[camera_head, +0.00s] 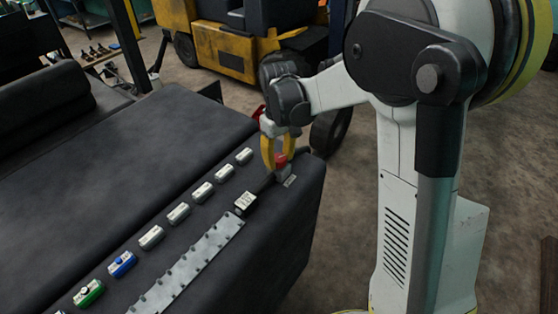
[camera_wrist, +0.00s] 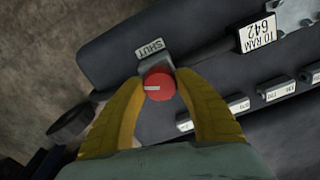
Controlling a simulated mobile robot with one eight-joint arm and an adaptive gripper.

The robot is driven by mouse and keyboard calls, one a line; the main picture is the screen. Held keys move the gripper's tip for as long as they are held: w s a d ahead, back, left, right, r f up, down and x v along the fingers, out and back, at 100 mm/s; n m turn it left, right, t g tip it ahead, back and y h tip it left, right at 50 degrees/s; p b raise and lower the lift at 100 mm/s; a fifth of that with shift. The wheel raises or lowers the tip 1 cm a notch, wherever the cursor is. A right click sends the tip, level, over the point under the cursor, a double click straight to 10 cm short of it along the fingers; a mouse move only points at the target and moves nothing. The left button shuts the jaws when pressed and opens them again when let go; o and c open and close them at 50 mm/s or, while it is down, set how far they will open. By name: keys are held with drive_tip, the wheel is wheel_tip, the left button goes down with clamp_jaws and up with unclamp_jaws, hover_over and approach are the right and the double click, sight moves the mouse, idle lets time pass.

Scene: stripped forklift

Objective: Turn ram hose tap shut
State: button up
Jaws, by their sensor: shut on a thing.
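The ram hose tap has a round red knob (camera_wrist: 163,81) on a grey block. It also shows in the head view (camera_head: 281,161), near the far right corner of the black bench-like surface. A white pointer mark on the knob points left in the wrist view. A plate reading SHUT (camera_wrist: 152,49) sits just above the knob there, so the mark is not pointing at it. My gripper (camera_head: 280,156) reaches down from above. Its two yellow fingers stand on both sides of the knob and are shut on it.
A row of small labelled blocks (camera_head: 179,213) and a metal strip (camera_head: 190,268) lie nearby. A yellow forklift (camera_head: 225,50) stands behind.

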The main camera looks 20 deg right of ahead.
sight(279, 158)
drive_tip(key=m+b, duration=0.1)
drive_tip(key=m, duration=0.5)
drive_tip(key=shift+f+m+b, duration=0.1)
drive_tip(key=shift+m+b, duration=0.2)
drive_tip(key=shift+b, duration=0.1)
drive_tip(key=m+b, duration=0.1)
drive_tip(key=m, duration=0.5)
drive_tip(key=shift+m, duration=0.3)
drive_tip(key=o, duration=1.2)
wheel_tip(279, 158, up, 12)
drive_tip(key=shift+r, duration=0.1)
drive_tip(key=shift+s, duration=0.1)
